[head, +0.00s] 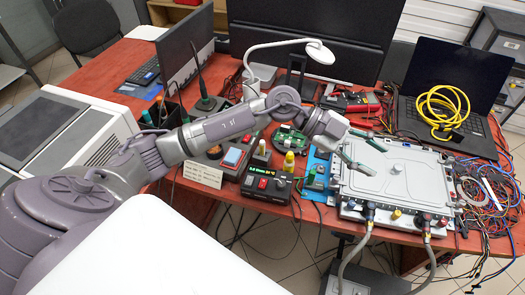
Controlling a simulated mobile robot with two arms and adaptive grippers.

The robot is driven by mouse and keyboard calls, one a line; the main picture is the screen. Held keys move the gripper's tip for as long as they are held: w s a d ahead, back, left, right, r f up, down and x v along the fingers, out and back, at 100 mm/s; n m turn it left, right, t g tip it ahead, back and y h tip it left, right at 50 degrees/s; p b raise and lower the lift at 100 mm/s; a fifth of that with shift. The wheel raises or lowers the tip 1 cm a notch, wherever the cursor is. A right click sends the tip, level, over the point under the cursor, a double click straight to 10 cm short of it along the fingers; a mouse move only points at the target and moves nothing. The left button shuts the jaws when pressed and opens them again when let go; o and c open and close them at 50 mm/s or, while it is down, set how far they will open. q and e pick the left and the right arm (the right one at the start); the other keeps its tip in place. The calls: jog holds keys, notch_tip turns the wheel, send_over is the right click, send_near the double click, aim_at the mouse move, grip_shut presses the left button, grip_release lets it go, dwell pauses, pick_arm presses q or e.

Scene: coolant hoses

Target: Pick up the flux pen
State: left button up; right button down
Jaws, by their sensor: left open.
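My left gripper (375,159) is open, with its two green-tipped fingers apart. It is above the upper left part of a flat light-grey metal unit (395,190), and nothing shows between the fingers. I cannot single out the flux pen for certain. A small yellow upright item (289,162) stands left of the gripper, behind a black instrument with a green display (267,183). A dark holder (170,118) with pen-like tools stands farther left, beyond my arm. My right gripper is not in view.
The red-topped bench is crowded. A white lamp (319,51) rises behind my arm. A black laptop (455,85) with a coiled yellow cable (443,106) is at the back right. Tangled wires (487,195) lie right of the grey unit. Hoses hang from its front edge.

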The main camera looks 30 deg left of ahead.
pick_arm(q)
jog(key=w+a+f+n+g+y, duration=0.1)
jog(key=a+f+y, duration=0.1)
jog(key=a+y, duration=0.3)
jog(key=w+a+f+n+y, duration=0.1)
jog(key=a+f+y, duration=0.15)
jog(key=a, duration=0.45)
jog(key=n+g+y, duration=0.1)
jog(key=n+y, duration=0.4)
jog(key=y, duration=0.2)
send_over(262, 142)
notch_tip(262, 142, down, 7)
jog(key=shift+a+r+p, duration=0.1)
jog(key=shift+p, duration=0.35)
jog(key=shift+w+f+p, duration=0.15)
jog(key=shift+f+p, duration=0.6)
jog(key=shift+f, duration=2)
grip_shut()
